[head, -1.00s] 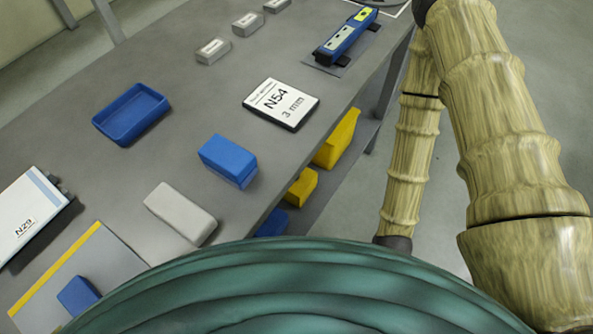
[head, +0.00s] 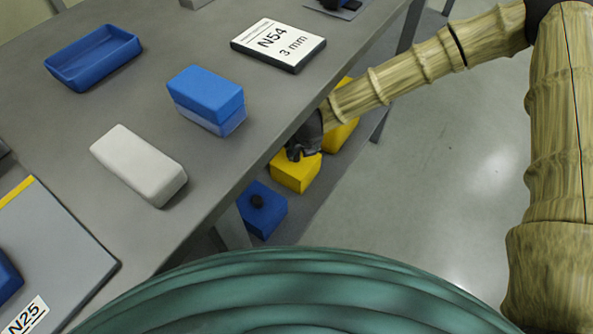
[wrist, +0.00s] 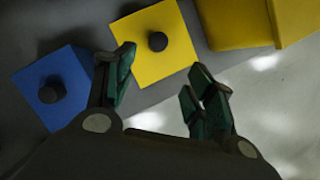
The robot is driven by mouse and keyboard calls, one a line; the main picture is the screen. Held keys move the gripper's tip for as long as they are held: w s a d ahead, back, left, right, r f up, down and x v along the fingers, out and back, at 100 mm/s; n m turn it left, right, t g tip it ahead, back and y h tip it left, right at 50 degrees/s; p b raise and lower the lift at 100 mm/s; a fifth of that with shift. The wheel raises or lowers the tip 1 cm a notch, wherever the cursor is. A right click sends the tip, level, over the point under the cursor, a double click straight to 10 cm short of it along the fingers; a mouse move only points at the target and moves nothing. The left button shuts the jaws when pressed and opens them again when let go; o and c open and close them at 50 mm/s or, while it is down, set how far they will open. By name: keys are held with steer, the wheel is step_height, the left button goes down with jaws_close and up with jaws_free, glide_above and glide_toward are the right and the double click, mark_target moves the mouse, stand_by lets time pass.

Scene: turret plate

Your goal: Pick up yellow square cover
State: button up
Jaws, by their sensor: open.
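The yellow square cover (head: 297,175) sits on the lower shelf below the table. In the wrist view the yellow square cover (wrist: 165,68) shows a black round knob at its middle. My gripper (head: 302,150) is at the top of the yellow cover in the head view and hides its knob there. In the wrist view my gripper (wrist: 160,78) is open and empty, its fingers apart, with the cover's near part between and beyond the fingertips. I cannot tell whether a finger touches the cover.
A blue square cover (head: 263,212) with a black knob stands left of the yellow one. A larger yellow bin (head: 342,136) is to its right. The table (head: 225,165) overhangs the shelf, carrying a blue box (head: 205,92), white block (head: 138,163) and blue tray (head: 94,58).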

steer(key=w+m, duration=0.1)
steer(key=b, duration=0.1)
glide_above(296, 155)
steer(key=s, duration=0.2)
steer(key=f, duration=0.3)
steer(key=d+f, duration=0.1)
steer(key=shift+w+f, duration=0.2)
steer(key=shift+f, duration=0.15)
steer(key=shift+a+b+x, duration=0.15)
steer(key=shift+b+x, duration=0.2)
steer(key=shift+x, duration=0.9)
steer(key=shift+a+b+x, duration=0.2)
steer(key=shift+b+x, duration=0.1)
steer(key=shift+x, duration=1)
steer(key=shift+s, duration=0.1)
jaws_close()
